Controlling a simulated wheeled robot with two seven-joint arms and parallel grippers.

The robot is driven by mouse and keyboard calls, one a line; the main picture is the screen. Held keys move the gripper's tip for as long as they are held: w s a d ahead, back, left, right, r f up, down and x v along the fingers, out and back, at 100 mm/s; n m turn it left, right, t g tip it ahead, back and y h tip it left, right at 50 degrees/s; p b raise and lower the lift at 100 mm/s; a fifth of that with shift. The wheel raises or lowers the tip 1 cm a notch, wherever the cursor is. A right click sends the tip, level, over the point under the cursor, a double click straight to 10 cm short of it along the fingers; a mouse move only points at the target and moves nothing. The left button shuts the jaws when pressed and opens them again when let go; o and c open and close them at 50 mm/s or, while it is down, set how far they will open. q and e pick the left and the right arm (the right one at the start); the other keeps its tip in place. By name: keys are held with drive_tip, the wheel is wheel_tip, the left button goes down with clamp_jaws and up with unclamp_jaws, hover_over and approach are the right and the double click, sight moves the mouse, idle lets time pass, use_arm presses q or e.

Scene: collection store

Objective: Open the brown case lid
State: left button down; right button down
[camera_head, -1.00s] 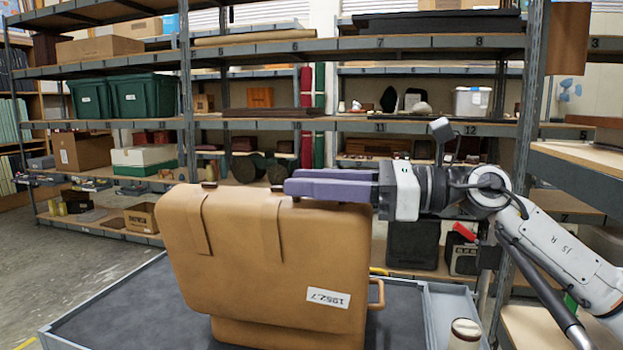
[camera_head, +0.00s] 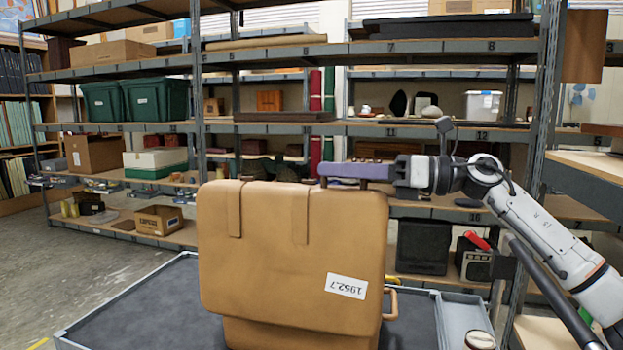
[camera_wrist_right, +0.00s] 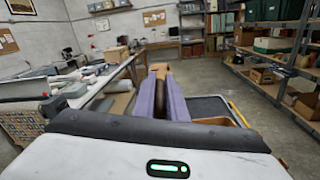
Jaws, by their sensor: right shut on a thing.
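The brown case stands on the dark cart top with its lid (camera_head: 290,255) raised, its broad face toward me. Two straps run over the lid's top edge, and a white label (camera_head: 346,286) reads 1952.7 upside down. A handle (camera_head: 391,303) shows at the lower right. My right gripper (camera_head: 326,172) reaches in from the right, its purple fingers at the lid's top edge. In the right wrist view the fingers (camera_wrist_right: 160,98) are closed around a brown part (camera_wrist_right: 159,78). The case's inside is hidden behind the lid. My left gripper is not in view.
The cart (camera_head: 140,310) has a raised grey rim, with bare surface left of the case. A small round-topped jar (camera_head: 480,340) stands at its right front. Loaded shelving (camera_head: 300,55) stands behind, and a shelf unit (camera_head: 575,165) is close on the right.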

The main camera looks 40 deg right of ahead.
drive_tip(key=shift+w+d, duration=0.3)
drive_tip(key=shift+d, duration=0.1)
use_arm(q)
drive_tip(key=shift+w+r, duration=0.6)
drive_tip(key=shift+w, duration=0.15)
use_arm(e)
drive_tip(key=shift+a, duration=0.1)
drive_tip(key=c, duration=1.8)
unclamp_jaws()
drive_tip(key=shift+s, duration=0.1)
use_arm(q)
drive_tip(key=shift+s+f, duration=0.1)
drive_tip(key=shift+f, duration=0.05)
